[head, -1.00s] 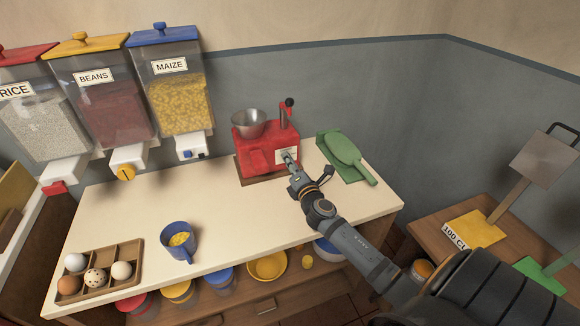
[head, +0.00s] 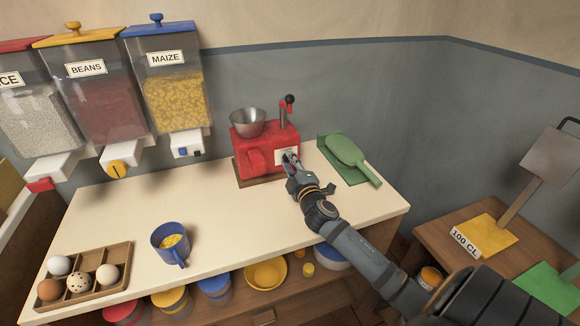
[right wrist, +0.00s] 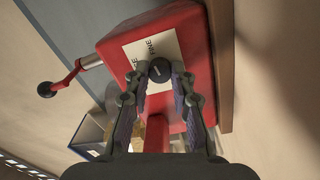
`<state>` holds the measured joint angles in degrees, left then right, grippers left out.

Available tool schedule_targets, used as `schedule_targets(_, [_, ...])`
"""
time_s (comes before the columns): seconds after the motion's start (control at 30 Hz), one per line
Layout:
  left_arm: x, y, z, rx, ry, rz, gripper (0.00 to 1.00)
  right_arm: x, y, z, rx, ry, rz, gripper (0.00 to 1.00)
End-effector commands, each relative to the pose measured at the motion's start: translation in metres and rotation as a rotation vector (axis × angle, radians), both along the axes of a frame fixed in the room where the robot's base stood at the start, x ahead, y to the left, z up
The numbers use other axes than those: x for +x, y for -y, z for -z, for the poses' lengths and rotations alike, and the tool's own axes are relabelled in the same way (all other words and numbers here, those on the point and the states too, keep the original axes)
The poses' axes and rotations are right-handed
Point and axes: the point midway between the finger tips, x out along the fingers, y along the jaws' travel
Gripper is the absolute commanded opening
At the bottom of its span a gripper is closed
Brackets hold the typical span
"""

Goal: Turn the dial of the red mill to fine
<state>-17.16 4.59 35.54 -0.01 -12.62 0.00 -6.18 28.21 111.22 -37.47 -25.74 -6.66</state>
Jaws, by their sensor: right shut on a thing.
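The red mill (head: 262,148) stands on a wooden base at the back of the counter, with a metal hopper on top and a crank with a dark knob. In the right wrist view the red mill (right wrist: 125,40) shows a cream label (right wrist: 148,52) reading FINE at its upper right end; the rest of the lettering is mostly covered. The small dark dial (right wrist: 159,70) sits on this label, between my fingertips. My right gripper (head: 291,158), also in the right wrist view (right wrist: 160,75), is shut on the dial. My left gripper is not in view.
A green scoop (head: 346,153) lies right of the mill. A blue mug (head: 172,251) of yellow grain and an egg tray (head: 118,262) stand at the front left. Bins of rice, beans and maize (head: 168,90) hang at the left. The counter's middle is clear.

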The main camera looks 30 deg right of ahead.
Motion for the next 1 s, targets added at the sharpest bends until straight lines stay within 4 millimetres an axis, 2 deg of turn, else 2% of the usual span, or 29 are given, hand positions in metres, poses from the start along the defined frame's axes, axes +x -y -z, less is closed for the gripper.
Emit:
schedule_targets(0.3, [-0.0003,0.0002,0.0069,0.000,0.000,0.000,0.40,-0.0001,0.0003,0.0020,0.112,0.024,0.001,0.00])
schedule_targets(0.87, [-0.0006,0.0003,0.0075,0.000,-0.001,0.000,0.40,-0.0001,0.0003,0.0016,0.135,0.029,0.001,0.00])
schedule_targets(0.9, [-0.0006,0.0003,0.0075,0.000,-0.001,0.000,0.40,-0.0001,0.0003,0.0016,0.135,0.029,0.001,0.29])
schedule_targets(1.0, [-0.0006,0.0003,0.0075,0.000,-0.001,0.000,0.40,-0.0001,0.0003,0.0014,0.135,0.029,0.001,0.43])
